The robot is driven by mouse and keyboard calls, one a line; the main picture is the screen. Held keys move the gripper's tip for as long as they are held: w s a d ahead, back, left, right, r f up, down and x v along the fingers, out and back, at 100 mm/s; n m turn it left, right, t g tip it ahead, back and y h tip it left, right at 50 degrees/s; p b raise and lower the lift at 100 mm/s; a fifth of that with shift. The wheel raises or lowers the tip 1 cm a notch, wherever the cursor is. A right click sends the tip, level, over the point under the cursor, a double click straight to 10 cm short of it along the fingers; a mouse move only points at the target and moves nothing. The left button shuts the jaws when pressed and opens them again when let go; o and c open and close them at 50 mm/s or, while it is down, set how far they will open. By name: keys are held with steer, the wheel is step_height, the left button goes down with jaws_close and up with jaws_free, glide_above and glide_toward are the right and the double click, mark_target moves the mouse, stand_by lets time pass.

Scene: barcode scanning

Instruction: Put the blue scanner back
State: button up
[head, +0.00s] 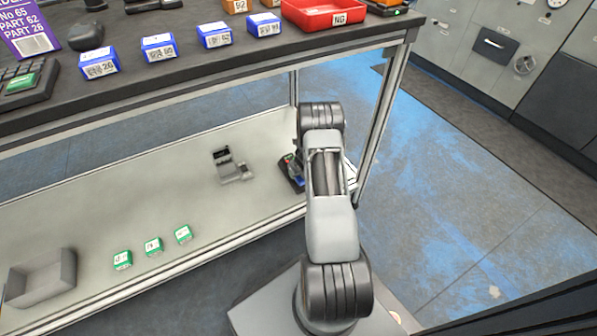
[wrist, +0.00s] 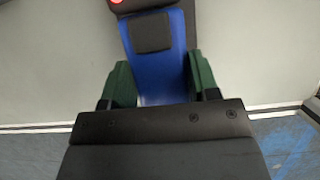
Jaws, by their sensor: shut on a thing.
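The blue scanner (wrist: 157,75) sits between the two green finger pads of my gripper (wrist: 161,82) in the wrist view. Its blue handle carries a dark patch, and its dark head with a red spot is cut off by the top edge. My gripper is shut on it. In the head view, my gripper is mostly hidden behind my arm, at the right end of the lower shelf (head: 100,210). A small bit of blue from the scanner shows there (head: 297,181). A grey stand (head: 233,170) is on the lower shelf, left of my gripper; nothing is seen in it.
Several small green boxes (head: 153,246) and an open grey bin (head: 42,277) are at the shelf's left. Blue boxes (head: 214,36) and a red tray (head: 325,12) are on the upper worktop (head: 190,80). A metal post (head: 380,125) stands right of my arm.

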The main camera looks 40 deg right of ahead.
steer(key=shift+f, duration=0.3)
steer(key=o, duration=1.1)
steer(key=shift+c, duration=0.2)
steer(key=shift+r, duration=0.1)
